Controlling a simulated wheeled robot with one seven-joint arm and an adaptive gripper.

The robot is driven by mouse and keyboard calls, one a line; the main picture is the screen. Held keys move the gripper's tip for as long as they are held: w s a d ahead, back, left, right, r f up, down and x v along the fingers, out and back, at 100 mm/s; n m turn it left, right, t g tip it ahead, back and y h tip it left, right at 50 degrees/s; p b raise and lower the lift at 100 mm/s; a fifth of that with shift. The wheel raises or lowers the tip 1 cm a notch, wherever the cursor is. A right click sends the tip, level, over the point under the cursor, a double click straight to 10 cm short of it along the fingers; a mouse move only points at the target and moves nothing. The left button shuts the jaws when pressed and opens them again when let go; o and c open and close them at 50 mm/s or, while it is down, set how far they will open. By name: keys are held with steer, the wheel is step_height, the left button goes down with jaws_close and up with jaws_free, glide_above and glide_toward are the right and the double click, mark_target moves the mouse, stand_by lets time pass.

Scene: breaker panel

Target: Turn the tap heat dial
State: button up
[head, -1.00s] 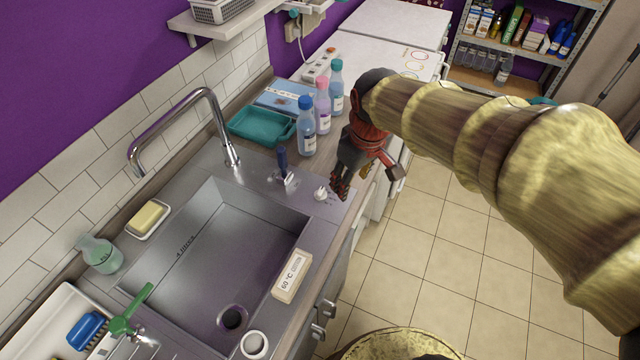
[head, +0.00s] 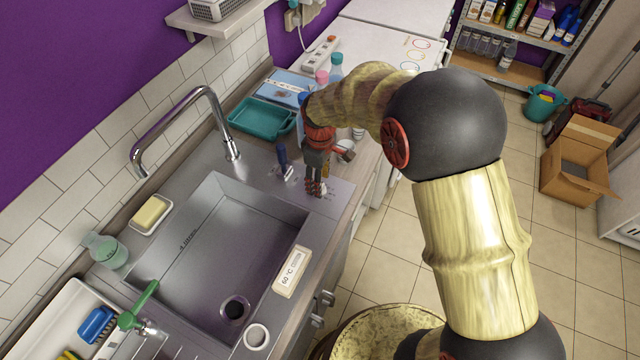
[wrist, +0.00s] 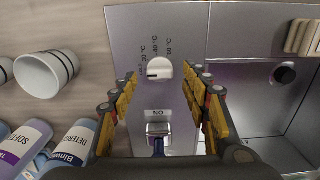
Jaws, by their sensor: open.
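My gripper (wrist: 162,84) is open, with one yellow-padded finger on each side just below the dial in that view. I see no contact with the dial. In the head view my gripper (head: 315,190) points down over the panel right of the sink and hides the dial. A card reading 60 °C (head: 291,272) lies at the sink's right edge.
A blue-handled lever (head: 283,160) stands beside the dial; its plate shows in the wrist view (wrist: 157,116). The chrome tap (head: 215,125) arches over the sink (head: 200,240). Bottles (head: 336,72) and a teal tray (head: 262,118) stand behind.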

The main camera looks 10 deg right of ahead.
steer(key=shift+f, duration=0.95)
steer(key=shift+c, duration=1.3)
steer(key=c, duration=0.9)
